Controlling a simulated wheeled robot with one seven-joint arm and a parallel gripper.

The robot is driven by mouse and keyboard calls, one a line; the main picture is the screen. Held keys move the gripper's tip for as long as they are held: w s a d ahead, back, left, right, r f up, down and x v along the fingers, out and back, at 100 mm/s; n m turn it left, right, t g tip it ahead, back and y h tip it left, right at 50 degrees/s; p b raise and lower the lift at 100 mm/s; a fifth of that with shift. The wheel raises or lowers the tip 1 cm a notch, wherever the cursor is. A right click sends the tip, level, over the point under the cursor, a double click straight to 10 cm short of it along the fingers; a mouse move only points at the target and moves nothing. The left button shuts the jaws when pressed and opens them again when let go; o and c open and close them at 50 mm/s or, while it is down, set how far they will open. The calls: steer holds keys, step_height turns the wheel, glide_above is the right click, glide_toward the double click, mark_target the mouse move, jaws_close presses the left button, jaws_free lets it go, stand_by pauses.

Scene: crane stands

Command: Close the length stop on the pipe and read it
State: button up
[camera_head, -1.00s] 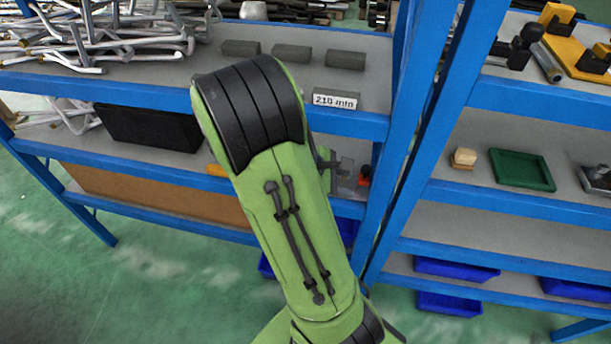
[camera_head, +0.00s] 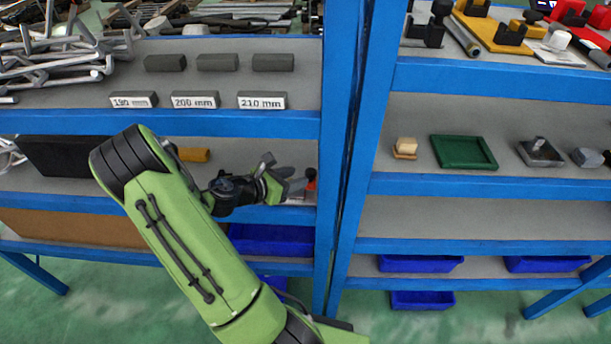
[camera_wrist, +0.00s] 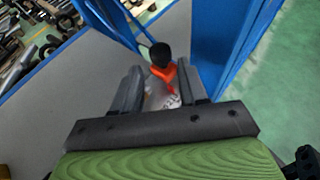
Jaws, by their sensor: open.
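My gripper (camera_head: 290,184) is open at the right end of the middle shelf of the left rack. In the wrist view my gripper (camera_wrist: 159,68) has its fingers spread either side of a small orange-red item with a black knob (camera_wrist: 162,70); I cannot tell whether they touch it. This item also shows beyond the fingers in the head view (camera_head: 311,178), partly hidden. A grey pipe (camera_head: 461,37) lies on the top shelf of the right rack, beside a yellow plate (camera_head: 488,30) with black blocks. I cannot tell which piece is the length stop.
Cards 190 mm (camera_head: 133,100), 200 mm (camera_head: 195,101) and 210 mm (camera_head: 262,101) stand before dark blocks. A blue post (camera_head: 349,130) rises right of my gripper. A green tray (camera_head: 463,153) and wooden block (camera_head: 405,147) sit on the right rack.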

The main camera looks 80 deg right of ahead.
mark_target(307, 174)
steer(key=x, duration=0.5)
steer(key=shift+s+d+f, duration=0.1)
steer(key=shift+s+d, duration=0.05)
steer(key=shift+d, duration=0.05)
steer(key=c, duration=0.5)
steer(key=shift+w+a+p, duration=0.15)
steer(key=shift+w+p, duration=0.15)
steer(key=shift+w, duration=0.25)
steer(key=shift+w+a+p, duration=0.15)
steer(key=shift+w+p, duration=0.1)
steer(key=shift+w, duration=0.65)
steer(key=o, duration=0.4)
steer(key=shift+s, duration=0.25)
steer(key=shift+o, duration=0.5)
steer(key=shift+w, duration=0.1)
